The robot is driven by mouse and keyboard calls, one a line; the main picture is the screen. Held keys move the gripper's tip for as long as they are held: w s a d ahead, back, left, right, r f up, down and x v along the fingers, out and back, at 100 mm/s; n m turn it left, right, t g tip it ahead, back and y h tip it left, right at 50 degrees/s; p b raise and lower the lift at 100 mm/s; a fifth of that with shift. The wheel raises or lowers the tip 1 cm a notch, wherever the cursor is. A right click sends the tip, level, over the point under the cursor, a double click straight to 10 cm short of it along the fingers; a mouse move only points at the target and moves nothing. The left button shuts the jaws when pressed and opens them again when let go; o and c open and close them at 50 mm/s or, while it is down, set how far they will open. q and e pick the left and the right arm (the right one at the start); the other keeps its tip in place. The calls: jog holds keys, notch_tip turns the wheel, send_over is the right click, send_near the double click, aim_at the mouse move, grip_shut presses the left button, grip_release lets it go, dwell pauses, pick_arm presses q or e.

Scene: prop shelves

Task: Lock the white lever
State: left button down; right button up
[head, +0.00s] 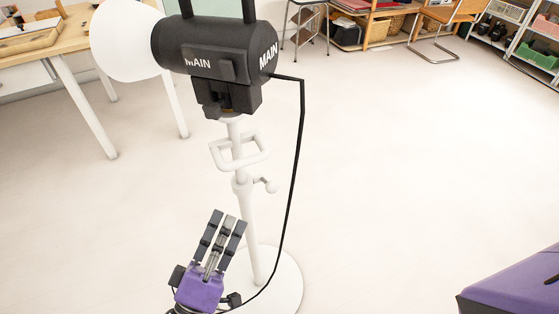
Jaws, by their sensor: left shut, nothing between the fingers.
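A black lamp head (212,52) marked MAIN sits on top of a white stand (243,205) with a round base. A small white lever (266,185) with a rounded end sticks out to the right from the collar on the pole. A white loop-shaped handle (240,152) is on the pole above it. My left gripper (229,217), with a purple body and dark fingers, points up at the lower left of the pole. It is shut and empty, below and left of the lever and apart from it. My right gripper is not in view.
A black cable (298,150) hangs from the lamp to the right of the pole and runs down to the base. A wooden table (60,45) stands at upper left. Shelves (378,22) and a chair (445,18) stand at the back.

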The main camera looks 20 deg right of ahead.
pick_arm(q)
jog(key=x, duration=1)
jog(key=shift+p, duration=0.4)
jog(key=shift+s+f+m+h+b, duration=0.15)
jog(key=shift+f+m+h+b, duration=0.15)
jog(key=shift+b, duration=0.3)
jog(key=shift+s, duration=0.1)
